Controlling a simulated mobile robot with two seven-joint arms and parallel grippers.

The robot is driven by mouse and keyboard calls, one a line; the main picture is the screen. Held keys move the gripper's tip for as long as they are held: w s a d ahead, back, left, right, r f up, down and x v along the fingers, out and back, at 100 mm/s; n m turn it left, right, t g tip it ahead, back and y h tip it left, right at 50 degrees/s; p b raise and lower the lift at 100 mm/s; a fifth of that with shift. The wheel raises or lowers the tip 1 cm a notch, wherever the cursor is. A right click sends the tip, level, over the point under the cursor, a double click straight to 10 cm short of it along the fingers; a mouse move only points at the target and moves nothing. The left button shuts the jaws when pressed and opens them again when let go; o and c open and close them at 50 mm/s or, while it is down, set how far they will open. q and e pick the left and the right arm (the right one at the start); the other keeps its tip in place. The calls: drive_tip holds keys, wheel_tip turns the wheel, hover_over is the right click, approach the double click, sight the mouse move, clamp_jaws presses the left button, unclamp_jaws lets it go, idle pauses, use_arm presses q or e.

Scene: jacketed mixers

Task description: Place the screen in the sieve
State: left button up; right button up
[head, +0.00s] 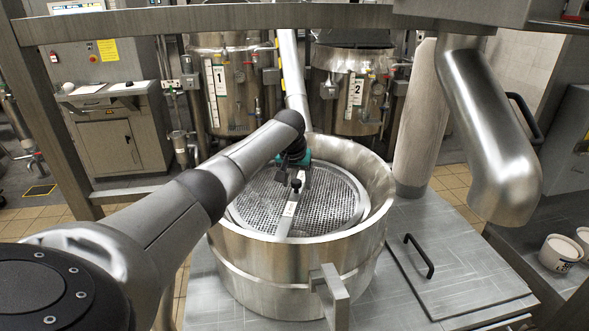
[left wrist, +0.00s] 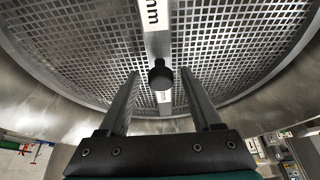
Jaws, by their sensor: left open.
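The screen (head: 258,202) is a round perforated metal disc with a white label strip and a black knob (head: 297,184). It lies roughly flat inside the sieve (head: 290,262), a wide steel drum, below its rim. I cannot tell whether its edge is fully seated all round. My left gripper (head: 297,176) is over the screen inside the drum. In the left wrist view the gripper (left wrist: 160,84) is open, with its two fingers on either side of the knob (left wrist: 160,76) and gaps between. My right gripper is not in view.
A bent steel pipe (head: 490,130) hangs to the right of the sieve. A hatch with a black handle (head: 420,256) is on the bench beside it. White tubs (head: 560,252) stand at the far right. Two tanks (head: 225,85) stand behind, and a frame beam (head: 200,18) crosses above.

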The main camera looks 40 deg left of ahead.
use_arm(q)
drive_tip(key=b+v, duration=0.1)
drive_tip(key=v, duration=1)
drive_tip(key=shift+s+r, duration=0.2)
drive_tip(key=shift+r, duration=0.05)
